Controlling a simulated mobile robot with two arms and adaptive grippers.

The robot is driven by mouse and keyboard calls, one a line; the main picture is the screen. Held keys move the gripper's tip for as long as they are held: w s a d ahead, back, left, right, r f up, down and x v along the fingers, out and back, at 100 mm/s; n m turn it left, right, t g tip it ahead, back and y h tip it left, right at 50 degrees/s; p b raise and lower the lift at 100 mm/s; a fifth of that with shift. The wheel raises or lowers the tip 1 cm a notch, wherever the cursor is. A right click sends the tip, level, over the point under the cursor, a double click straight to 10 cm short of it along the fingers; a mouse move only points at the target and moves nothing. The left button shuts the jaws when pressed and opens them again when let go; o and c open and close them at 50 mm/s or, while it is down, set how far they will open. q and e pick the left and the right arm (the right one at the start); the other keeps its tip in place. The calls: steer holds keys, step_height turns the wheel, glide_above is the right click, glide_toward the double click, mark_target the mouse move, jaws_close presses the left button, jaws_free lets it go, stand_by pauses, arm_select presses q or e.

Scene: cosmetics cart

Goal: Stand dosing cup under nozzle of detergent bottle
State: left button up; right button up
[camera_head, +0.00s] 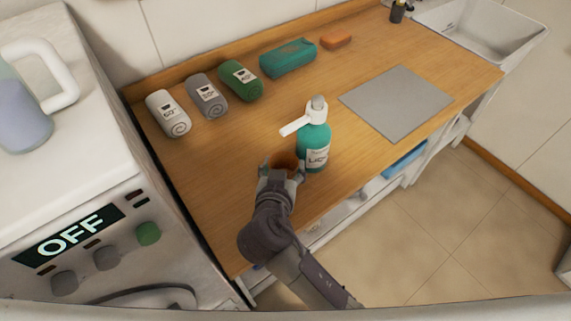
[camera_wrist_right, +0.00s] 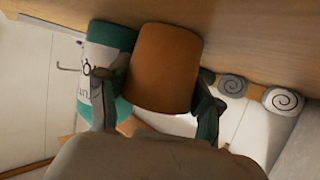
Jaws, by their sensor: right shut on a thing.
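The detergent bottle (camera_head: 314,145) is teal with a white pump top, and stands upright on the wooden counter. Its white nozzle (camera_head: 295,126) points left in the head view. The dosing cup (camera_head: 286,161) is orange-brown and sits just left of the bottle, near and below the nozzle tip. My right gripper (camera_head: 281,172) is shut on the cup from the counter's front side. In the right wrist view the cup (camera_wrist_right: 166,68) is between the two fingers, and the bottle (camera_wrist_right: 108,60) is close beside it. I cannot tell whether the cup touches the counter. My left gripper is not in view.
Rolled towels in white (camera_head: 168,114), grey (camera_head: 207,96) and green (camera_head: 240,81) lie along the back. A teal pack (camera_head: 288,58), an orange bar (camera_head: 336,41) and a grey mat (camera_head: 396,103) lie farther right. A white machine (camera_head: 75,180) borders the counter's left.

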steer(key=o, duration=0.7)
steer(key=shift+s+a+r, duration=0.1)
steer(key=shift+s+a, duration=0.1)
steer(key=shift+s, duration=0.15)
steer(key=shift+o, duration=1.1)
steer(key=shift+s+a+r, duration=0.1)
steer(key=shift+s+a, duration=0.05)
steer(key=shift+s, duration=0.05)
steer(key=shift+w, duration=0.25)
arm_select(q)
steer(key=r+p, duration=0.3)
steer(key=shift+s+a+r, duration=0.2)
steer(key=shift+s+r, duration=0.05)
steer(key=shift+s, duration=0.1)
arm_select(e)
steer(key=v, duration=1.2)
steer(key=shift+s, duration=0.1)
